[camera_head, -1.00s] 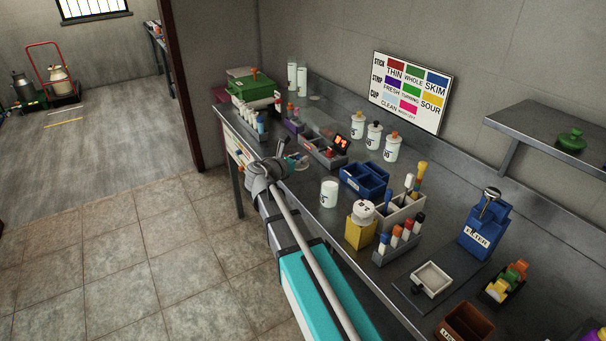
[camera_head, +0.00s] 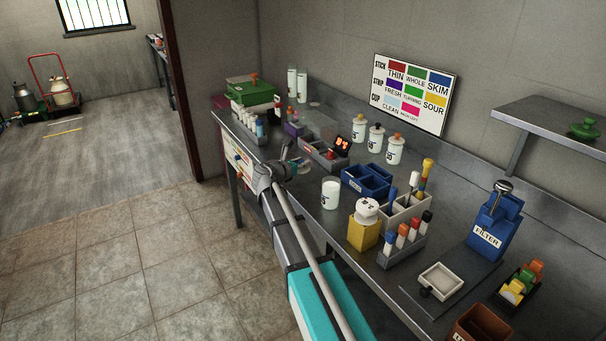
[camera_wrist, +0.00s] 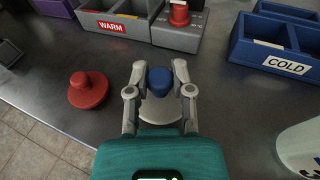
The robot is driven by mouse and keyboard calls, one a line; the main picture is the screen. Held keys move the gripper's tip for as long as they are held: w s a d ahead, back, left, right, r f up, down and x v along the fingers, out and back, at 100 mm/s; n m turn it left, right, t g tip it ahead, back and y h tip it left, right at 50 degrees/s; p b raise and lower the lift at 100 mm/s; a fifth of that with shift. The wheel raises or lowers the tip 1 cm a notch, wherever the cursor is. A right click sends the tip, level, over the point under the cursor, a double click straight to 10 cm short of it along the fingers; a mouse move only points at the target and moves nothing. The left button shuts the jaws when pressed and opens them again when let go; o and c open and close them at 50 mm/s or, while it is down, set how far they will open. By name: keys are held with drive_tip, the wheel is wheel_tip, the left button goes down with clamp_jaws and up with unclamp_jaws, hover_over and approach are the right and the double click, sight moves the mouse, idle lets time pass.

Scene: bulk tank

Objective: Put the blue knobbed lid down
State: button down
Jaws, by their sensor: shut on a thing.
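In the wrist view, my gripper (camera_wrist: 160,82) is shut on the blue knob of the blue knobbed lid (camera_wrist: 159,80). The knob sits between the two fingertips, and a pale grey disc shows below it, partly covered by the fingers. The lid is over the grey metal bench; whether it touches the bench I cannot tell. A red knobbed lid (camera_wrist: 88,90) lies on the bench to the left of my gripper.
A box marked WARM (camera_wrist: 112,22) and a grey box with a red knob (camera_wrist: 179,22) stand beyond my gripper. A blue divided box marked COLD (camera_wrist: 280,50) is at right. A white jar (camera_wrist: 302,148) stands near right.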

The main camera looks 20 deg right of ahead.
sight(302, 170)
drive_tip(key=shift+w+d+f+b, duration=0.2)
drive_tip(key=shift+w+f+b, duration=0.25)
drive_tip(key=shift+f+b, duration=0.35)
drive_tip(key=shift+s+f+b, duration=0.1)
drive_tip(key=shift+f+b, duration=1.1)
drive_tip(key=shift+b, duration=0.05)
drive_tip(key=shift+f, duration=0.15)
drive_tip(key=c, duration=0.5)
unclamp_jaws()
drive_tip(key=shift+r, duration=0.25)
drive_tip(key=p+v, duration=0.2)
drive_tip(key=v, duration=1)
